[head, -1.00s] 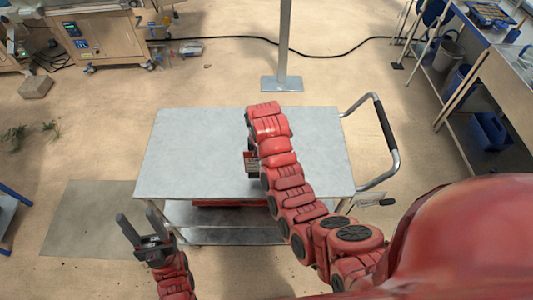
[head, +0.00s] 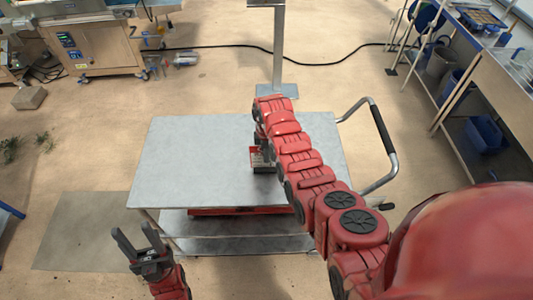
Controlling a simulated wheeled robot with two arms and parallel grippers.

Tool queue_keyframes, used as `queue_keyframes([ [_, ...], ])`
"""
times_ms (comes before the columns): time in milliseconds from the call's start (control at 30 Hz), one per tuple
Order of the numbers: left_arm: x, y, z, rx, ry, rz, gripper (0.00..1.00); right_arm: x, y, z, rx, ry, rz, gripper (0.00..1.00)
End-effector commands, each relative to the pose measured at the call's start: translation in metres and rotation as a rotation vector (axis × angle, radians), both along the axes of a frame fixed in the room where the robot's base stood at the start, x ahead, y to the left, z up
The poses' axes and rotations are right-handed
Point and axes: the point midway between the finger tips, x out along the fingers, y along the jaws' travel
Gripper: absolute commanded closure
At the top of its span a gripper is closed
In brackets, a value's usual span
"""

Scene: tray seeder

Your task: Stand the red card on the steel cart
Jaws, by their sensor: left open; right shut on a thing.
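The steel cart (head: 185,160) stands in the middle of the head view, with a bare grey top and shelves below. The red card (head: 258,158) is a small red and pale piece over the right half of the cart top. My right gripper (head: 261,142) is shut on it, with the arm reaching in from the lower right and hiding part of both. I cannot tell whether the card touches the top. My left gripper (head: 134,231) is open and empty, in front of the cart's near left corner.
A flat red object (head: 240,211) lies on the shelf under the top. The cart's push handle (head: 383,135) is on the right. A metal post (head: 278,50) stands behind the cart. The left half of the cart top is clear.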

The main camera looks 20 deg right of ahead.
Motion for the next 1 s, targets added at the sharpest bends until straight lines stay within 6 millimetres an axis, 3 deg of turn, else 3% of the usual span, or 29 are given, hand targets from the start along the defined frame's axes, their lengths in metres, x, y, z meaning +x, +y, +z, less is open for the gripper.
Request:
queue_keyframes([
  [433, 0.0000, 0.0000, -0.0018, 0.000, 0.000, 0.000, 0.50, -0.0007, 0.0001, -0.0078, 0.000, 0.001, 0.000, 1.00],
  [600, 0.0000, 0.0000, -0.0003, 0.000, 0.000, 0.000, 0.50, -0.0007, 0.0002, -0.0063, 0.000, 0.001, 0.000, 0.65],
  [1000, 0.0000, 0.0000, 0.0002, 0.000, 0.000, 0.000, 0.50, 0.0002, 0.0001, -0.0022, 0.001, -0.001, 0.000, 0.64],
])
